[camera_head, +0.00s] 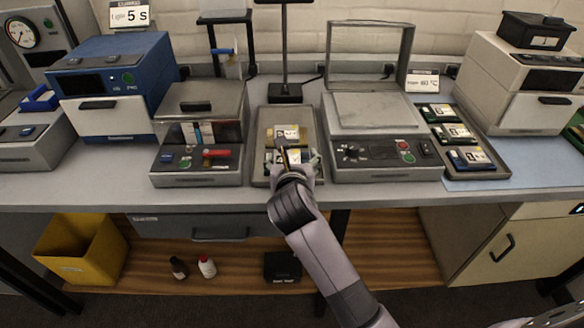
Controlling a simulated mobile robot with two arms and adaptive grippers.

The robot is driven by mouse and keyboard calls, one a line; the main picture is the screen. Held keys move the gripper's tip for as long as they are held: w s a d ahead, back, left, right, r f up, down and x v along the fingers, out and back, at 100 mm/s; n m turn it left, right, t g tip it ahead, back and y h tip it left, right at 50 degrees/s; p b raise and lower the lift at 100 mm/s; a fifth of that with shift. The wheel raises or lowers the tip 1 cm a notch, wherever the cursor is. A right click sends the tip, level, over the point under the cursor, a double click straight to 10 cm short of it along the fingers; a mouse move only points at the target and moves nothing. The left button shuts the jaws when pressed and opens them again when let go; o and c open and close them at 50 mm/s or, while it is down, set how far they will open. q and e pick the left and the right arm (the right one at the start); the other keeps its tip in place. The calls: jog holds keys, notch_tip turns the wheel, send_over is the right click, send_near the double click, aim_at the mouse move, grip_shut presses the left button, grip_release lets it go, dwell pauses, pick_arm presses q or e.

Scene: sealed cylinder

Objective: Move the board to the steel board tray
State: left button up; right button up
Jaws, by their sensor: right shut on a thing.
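A shallow grey metal tray (260,122) lies in the middle of the bench. A yellowish board with a white label (286,132) lies in it. My right gripper (296,164) is over the front part of this tray, shut on a second labelled board (273,157). The gripper covers part of that board, and I cannot tell whether it touches the tray. My left gripper is not in view.
A machine with a raised lid (385,150) stands between the trays. A device with a red handle (200,150) stands left of the middle tray. A dark stand (285,93) rises behind it. A blue oven (115,85) and a beige one (525,85) flank the bench.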

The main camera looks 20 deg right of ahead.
jog(key=shift+r, duration=0.1)
jog(key=shift+f, duration=0.2)
jog(key=o, duration=1.2)
jog(key=shift+r, duration=0.1)
jog(key=shift+s+a+r, duration=0.1)
jog(key=shift+s+r, duration=0.05)
jog(key=v, duration=1.1)
jog(key=shift+s, duration=0.3)
